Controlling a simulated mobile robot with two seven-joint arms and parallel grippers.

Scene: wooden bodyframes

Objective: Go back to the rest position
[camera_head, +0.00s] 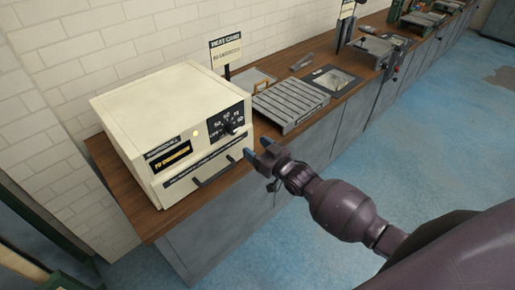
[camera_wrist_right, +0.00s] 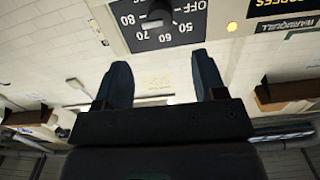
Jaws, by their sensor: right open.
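My right gripper (camera_head: 257,148) is open, with its two dark blue fingers apart and nothing between them. It hangs in front of the right part of a cream box-shaped machine (camera_head: 150,112), near the dial and drawer handle. I cannot tell if it touches the machine. In the right wrist view the open fingers (camera_wrist_right: 164,76) point towards the machine's black dial panel (camera_wrist_right: 150,38), which has numbers and an OFF mark. A gap shows between the fingertips and the dial knob (camera_wrist_right: 159,12). My left gripper is not in view.
The machine stands on a wooden-topped counter (camera_head: 133,208) with grey cabinets. A ribbed metal tray (camera_head: 290,103), a sign (camera_head: 226,50) and a flat dark plate (camera_head: 333,79) are farther along. The blue floor (camera_head: 440,130) to the right is clear.

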